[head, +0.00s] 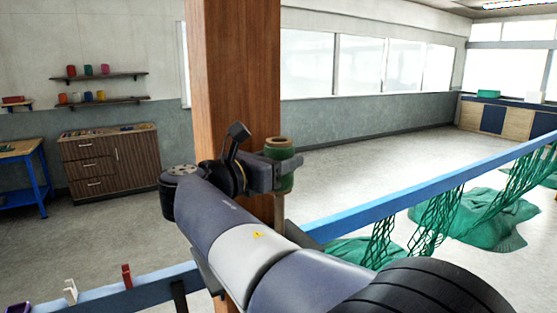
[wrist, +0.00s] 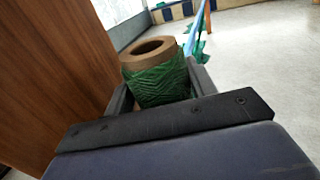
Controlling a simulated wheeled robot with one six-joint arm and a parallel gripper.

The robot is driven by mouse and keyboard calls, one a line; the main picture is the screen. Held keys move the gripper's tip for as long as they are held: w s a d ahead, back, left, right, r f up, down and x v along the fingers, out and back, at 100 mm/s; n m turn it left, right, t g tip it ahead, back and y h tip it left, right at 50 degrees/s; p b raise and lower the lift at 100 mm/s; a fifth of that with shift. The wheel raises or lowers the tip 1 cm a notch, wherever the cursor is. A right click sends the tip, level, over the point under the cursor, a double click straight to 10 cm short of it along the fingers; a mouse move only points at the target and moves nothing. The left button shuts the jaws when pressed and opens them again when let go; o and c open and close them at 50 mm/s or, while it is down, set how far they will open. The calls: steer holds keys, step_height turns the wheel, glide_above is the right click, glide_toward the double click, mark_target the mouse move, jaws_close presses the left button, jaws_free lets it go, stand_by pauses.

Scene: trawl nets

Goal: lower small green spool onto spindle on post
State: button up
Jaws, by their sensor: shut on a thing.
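The small green spool (head: 281,170) has a tan core with an open hole at the top. It also shows in the wrist view (wrist: 160,82), between the two dark fingers. My gripper (head: 284,172) is shut on the spool and holds it roughly upright, beside the right side of the brown wooden post (head: 236,60). The post also fills the left of the wrist view (wrist: 50,85). A thin upright piece (head: 279,208) shows just below the spool; I cannot tell if it is the spindle or whether it touches the spool. My arm hides much of the area below.
A blue rail (head: 420,185) runs behind my arm, with green netting (head: 435,222) hanging from it. Red (head: 127,275) and white (head: 70,291) pieces stand on the rail at lower left. A brown cabinet (head: 110,165) stands at the far wall. Open floor lies beyond.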

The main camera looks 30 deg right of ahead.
mark_target(276, 214)
steer(key=shift+f+b, duration=3.65)
steer(key=shift+f, duration=2.3)
steer(key=o, duration=1.1)
step_height(276, 214, up, 10)
